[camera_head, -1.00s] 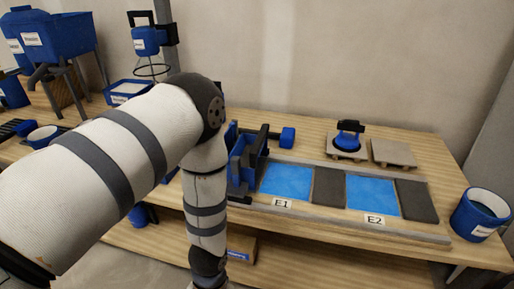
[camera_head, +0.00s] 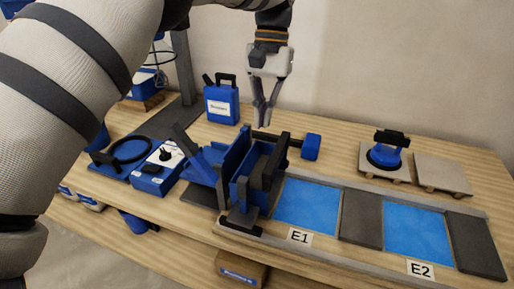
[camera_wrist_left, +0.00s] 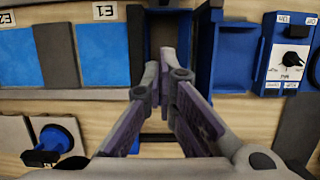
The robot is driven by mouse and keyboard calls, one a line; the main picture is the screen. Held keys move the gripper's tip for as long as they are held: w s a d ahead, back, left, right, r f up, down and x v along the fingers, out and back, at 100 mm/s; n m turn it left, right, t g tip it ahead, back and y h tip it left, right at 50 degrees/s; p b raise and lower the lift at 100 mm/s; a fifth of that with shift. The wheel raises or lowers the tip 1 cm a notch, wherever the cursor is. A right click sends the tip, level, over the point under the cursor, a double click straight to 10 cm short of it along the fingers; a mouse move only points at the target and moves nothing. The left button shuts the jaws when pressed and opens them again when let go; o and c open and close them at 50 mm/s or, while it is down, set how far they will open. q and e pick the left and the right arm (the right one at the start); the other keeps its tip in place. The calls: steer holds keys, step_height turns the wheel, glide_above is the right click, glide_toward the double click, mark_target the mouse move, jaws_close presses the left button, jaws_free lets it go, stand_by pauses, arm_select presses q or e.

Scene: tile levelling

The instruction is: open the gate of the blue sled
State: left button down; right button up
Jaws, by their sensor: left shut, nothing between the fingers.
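The blue sled (camera_head: 240,190) stands on the bench at the left end of the tile track, with blue walls and dark grey upright plates. A dark plate (camera_head: 273,165) stands on its right side; I cannot tell surely whether this is the gate. A black bar with a blue block (camera_head: 311,147) at its end sticks out behind the sled. My left gripper (camera_head: 263,118) points down above and behind the sled, shut and empty, apart from it. In the left wrist view, the shut fingers (camera_wrist_left: 167,58) partly hide the sled (camera_wrist_left: 225,55). My right gripper is not in view.
Blue beds E1 (camera_head: 308,206) and E2 (camera_head: 418,235) lie right of the sled between grey slabs. A blue suction-cup tool (camera_head: 386,155) sits on a tile at the back right. A switch box (camera_head: 157,172) and blue canister (camera_head: 221,103) stand left.

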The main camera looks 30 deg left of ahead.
mark_target(244, 196)
arm_select(q)
steer(key=s+d+f+p, duration=0.1)
steer(key=s+f+p, duration=0.1)
steer(key=s+f, duration=0.4)
step_height(244, 196, down, 4)
steer(key=shift+d+r+p, duration=0.15)
steer(key=shift+r+p, duration=0.05)
steer(key=shift+p, duration=0.15)
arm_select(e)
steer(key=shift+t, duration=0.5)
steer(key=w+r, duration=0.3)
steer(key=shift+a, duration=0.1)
arm_select(q)
steer(key=shift+w, duration=0.15)
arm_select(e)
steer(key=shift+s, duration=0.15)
